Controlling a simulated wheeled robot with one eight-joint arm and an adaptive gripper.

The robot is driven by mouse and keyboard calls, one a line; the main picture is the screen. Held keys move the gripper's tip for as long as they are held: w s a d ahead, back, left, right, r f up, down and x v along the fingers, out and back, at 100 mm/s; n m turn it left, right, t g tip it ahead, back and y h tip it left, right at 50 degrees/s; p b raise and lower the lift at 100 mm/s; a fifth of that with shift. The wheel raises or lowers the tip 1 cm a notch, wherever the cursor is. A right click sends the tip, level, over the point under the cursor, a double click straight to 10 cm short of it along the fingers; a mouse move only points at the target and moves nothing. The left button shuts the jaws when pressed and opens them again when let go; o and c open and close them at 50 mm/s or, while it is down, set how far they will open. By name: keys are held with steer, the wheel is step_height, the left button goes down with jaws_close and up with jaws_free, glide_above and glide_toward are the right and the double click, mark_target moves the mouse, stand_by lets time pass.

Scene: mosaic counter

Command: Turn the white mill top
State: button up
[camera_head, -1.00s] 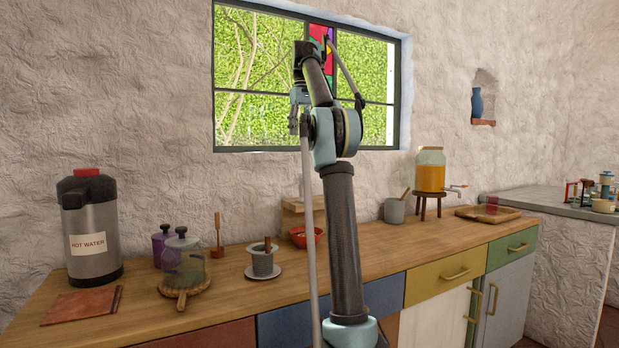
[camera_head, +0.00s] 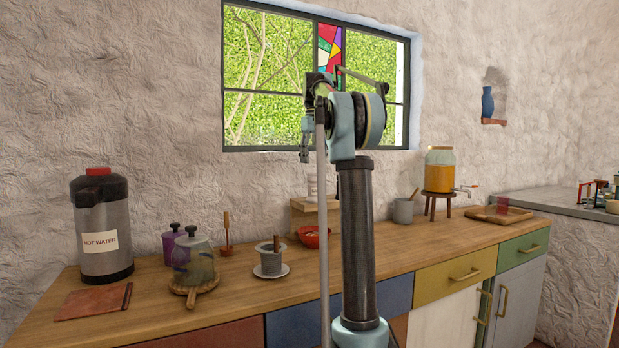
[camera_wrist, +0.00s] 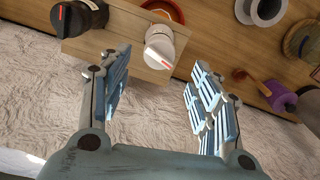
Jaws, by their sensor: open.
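In the head view my gripper (camera_head: 304,152) hangs in front of the window, above the wooden stand (camera_head: 300,218).
The counter holds a hot water urn (camera_head: 103,235), a glass-domed board (camera_head: 195,272), a grey cup on a saucer (camera_head: 270,262), a red bowl (camera_head: 312,238) and a juice dispenser (camera_head: 440,172). The rough wall is close behind the stand.

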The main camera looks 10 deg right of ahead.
mark_target(313, 178)
steer(key=shift+f, duration=3.35)
steer(key=c, duration=1)
